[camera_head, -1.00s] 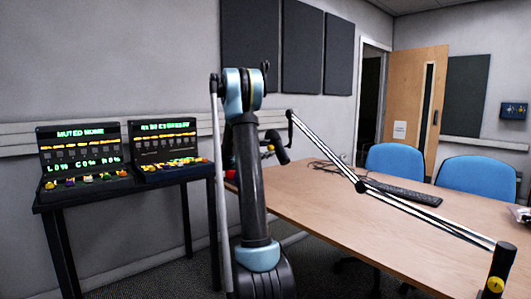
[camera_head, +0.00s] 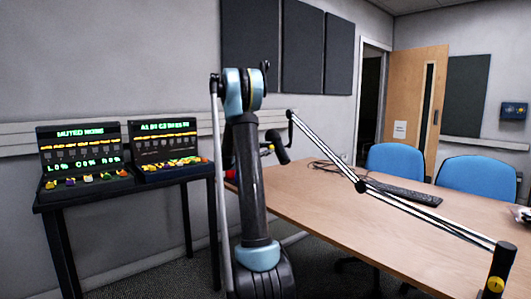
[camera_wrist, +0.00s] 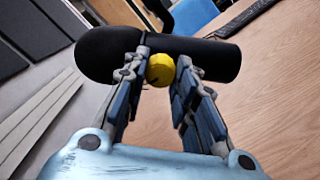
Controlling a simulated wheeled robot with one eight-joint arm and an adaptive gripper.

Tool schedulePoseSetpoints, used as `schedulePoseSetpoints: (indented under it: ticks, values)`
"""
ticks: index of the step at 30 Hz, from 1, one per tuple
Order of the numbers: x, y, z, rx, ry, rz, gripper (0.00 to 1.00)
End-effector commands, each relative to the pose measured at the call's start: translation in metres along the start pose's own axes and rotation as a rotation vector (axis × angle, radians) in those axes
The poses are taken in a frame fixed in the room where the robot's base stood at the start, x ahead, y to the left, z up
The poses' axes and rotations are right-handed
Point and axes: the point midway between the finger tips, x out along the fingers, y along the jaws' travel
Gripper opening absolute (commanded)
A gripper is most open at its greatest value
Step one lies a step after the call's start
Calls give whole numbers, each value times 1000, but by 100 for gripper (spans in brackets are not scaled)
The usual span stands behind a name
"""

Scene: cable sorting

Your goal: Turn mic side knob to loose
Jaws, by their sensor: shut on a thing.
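The mic (camera_wrist: 205,57) is a thick black cylinder lying across the top of the wrist view. A round yellow knob (camera_wrist: 160,70) sits on its near side. My gripper (camera_wrist: 164,62) has one finger on each side of the knob and is shut on it. In the head view the black mic (camera_head: 279,147) hangs at the upper end of the boom arm (camera_head: 328,152), above the table. My arm stands in front there and hides most of my gripper. I cannot tell how far the knob is turned.
The wooden table (camera_head: 330,220) holds a black keyboard (camera_head: 405,194) and a cable. A yellow knob (camera_head: 495,285) is on the boom's base post. Two lit consoles (camera_head: 80,165) stand on a black side table (camera_head: 110,198) at left. Blue chairs (camera_head: 478,178) stand behind the table.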

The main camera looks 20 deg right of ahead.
Motion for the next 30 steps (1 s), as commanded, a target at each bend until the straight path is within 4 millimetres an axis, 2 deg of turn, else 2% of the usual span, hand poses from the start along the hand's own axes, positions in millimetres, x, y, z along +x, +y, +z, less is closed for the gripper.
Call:
schedulePoseSetpoints:
  ticks: [1,3,13,17,20,30]
  values:
    - [0,-1,0,0,-1,-2,33]
    - [0,-1,0,0,-1,-2,47]
    - [0,-1,0,-1,0,-1,47]
    - [-8,0,0,-1,1,0,47]
    - [-21,0,-1,-1,1,0,47]
    - [-86,-1,-2,-1,2,1,47]
